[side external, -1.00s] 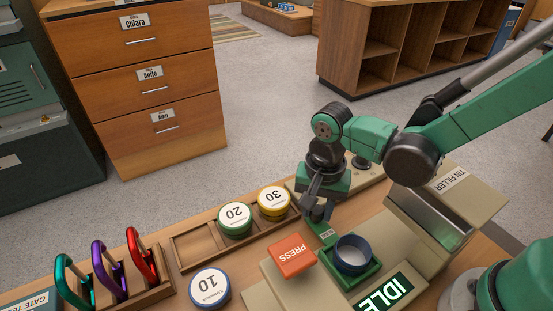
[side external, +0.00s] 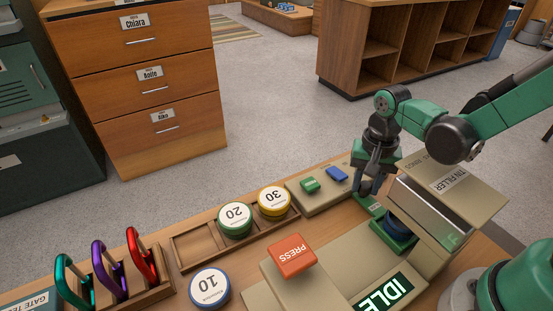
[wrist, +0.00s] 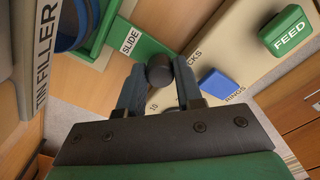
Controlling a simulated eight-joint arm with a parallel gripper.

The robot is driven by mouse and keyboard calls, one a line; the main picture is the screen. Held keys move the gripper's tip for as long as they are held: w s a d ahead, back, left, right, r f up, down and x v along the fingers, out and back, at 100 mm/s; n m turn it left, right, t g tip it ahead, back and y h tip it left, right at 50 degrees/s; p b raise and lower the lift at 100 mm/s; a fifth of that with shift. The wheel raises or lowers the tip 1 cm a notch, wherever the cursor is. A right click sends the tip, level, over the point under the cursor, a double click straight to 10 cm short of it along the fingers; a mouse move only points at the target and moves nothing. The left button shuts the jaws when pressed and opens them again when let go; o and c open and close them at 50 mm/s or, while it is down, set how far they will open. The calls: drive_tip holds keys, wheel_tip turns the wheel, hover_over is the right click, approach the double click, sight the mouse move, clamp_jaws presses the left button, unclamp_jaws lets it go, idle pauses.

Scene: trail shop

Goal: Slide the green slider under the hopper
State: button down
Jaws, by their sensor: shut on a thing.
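The green slider (side external: 370,204) bears a SLIDE label on its tab, and the tab also shows in the wrist view (wrist: 135,42). A blue round tin (side external: 398,229) rides in it, partly covered by the tin filler's overhanging hopper (side external: 444,196). The tin's edge shows at the upper left of the wrist view (wrist: 75,25). My gripper (side external: 364,192) is at the slider's outer end. In the wrist view its fingers (wrist: 158,80) are closed around a dark round knob (wrist: 159,67) by the tab. The tin's lower part is hidden.
An orange PRESS button (side external: 292,255) stands left of the slider, with an IDLE display (side external: 384,293) in front. A panel behind carries a green FEED button (side external: 310,185) and a blue control (side external: 337,174). Lidded tins (side external: 235,219) stand farther left.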

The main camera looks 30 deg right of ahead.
drive_tip(key=c, duration=0.6)
unclamp_jaws()
drive_tip(key=shift+o, duration=0.2)
drive_tip(key=shift+r, duration=0.1)
drive_tip(key=shift+r, duration=2.7)
drive_tip(key=shift+s+r+n+t, duration=0.1)
drive_tip(key=shift+r+n+t, duration=0.3)
drive_tip(key=shift+r+n, duration=0.1)
drive_tip(key=r+n+t, duration=0.1)
drive_tip(key=n+t, duration=0.1)
drive_tip(key=r+n+t, duration=0.2)
drive_tip(key=n, duration=0.1)
drive_tip(key=s+r+n+t, duration=0.1)
drive_tip(key=n+t, duration=0.1)
drive_tip(key=n, duration=0.1)
drive_tip(key=shift+s+a+r, duration=0.1)
drive_tip(key=shift+a+r, duration=0.15)
drive_tip(key=shift+r, duration=0.15)
